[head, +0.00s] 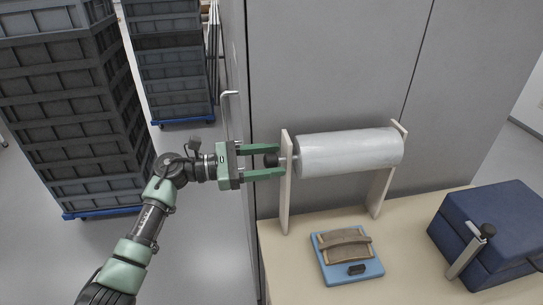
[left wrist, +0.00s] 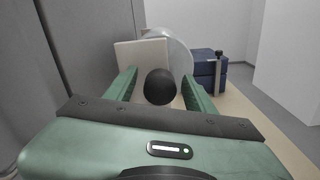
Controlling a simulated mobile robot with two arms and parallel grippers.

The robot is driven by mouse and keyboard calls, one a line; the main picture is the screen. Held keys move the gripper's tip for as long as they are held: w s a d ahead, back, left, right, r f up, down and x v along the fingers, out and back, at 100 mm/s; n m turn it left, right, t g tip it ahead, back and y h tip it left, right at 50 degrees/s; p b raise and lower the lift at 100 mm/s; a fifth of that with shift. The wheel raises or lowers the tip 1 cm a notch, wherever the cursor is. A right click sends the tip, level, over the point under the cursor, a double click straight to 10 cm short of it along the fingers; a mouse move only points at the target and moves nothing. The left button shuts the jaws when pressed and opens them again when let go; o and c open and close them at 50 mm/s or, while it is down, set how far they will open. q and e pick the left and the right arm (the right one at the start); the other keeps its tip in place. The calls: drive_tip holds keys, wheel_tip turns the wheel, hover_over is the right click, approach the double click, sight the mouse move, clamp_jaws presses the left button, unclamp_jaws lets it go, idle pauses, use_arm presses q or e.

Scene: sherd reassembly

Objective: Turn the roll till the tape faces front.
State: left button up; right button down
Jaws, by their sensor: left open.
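The white roll (head: 348,152) lies level between two pale upright boards of its stand (head: 286,190) on the table. A black knob (head: 270,160) sticks out at the roll's left end, outside the left board. My left gripper (head: 264,161) is open, with its green fingers on either side of the knob. In the left wrist view the round black knob (left wrist: 160,87) is between the fingers, with a gap showing on both sides. The roll's end (left wrist: 172,47) shows behind the board there. I see no tape on the visible side of the roll. My right gripper is not in view.
A blue tray (head: 336,275) with brown sherds (head: 346,246) and a small black piece lies on the table (head: 420,225) before the stand. A dark blue box (head: 497,228) with a clamp is at the right. Grey crate stacks (head: 62,100) stand at the left. A grey partition is behind the stand.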

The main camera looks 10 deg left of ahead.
use_arm(q)
drive_tip(key=shift+d, duration=0.15)
clamp_jaws()
